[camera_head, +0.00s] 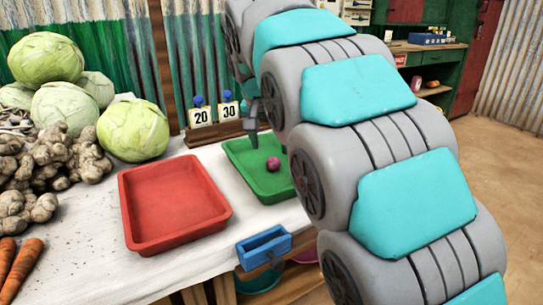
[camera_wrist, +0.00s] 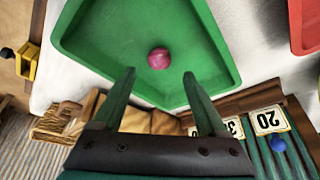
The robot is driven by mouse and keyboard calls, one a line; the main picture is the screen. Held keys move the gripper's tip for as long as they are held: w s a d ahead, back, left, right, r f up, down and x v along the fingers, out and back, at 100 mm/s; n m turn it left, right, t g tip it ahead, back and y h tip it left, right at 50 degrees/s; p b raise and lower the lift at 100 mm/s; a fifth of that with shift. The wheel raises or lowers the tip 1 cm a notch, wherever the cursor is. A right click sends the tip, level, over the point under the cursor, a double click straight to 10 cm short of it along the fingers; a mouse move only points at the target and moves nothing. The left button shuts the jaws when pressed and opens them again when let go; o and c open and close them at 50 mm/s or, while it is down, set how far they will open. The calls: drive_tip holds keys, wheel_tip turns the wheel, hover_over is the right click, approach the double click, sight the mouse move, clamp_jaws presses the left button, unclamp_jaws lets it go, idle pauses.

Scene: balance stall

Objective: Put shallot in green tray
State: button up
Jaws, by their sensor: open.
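The shallot (camera_head: 273,163) is small, round and purple-pink. It lies on the floor of the green tray (camera_head: 243,158) in the head view. In the wrist view the shallot (camera_wrist: 158,58) also rests inside the green tray (camera_wrist: 100,42), beyond my fingertips and apart from them. My gripper (camera_wrist: 158,75) is open and empty, its two fingers spread over the tray's edge. In the head view my gripper (camera_head: 254,122) is partly hidden by my arm and sits above the back of the tray. My arm covers the tray's right side there.
A red tray (camera_head: 125,215) stands empty left of the green tray. Cabbages (camera_head: 132,130), ginger-like roots (camera_head: 65,155) and carrots (camera_head: 20,268) crowd the table's left. Number cards (camera_head: 214,114) stand behind the green tray. A blue box (camera_head: 264,247) sits at the table's front edge.

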drive_tip(key=shift+v, duration=3)
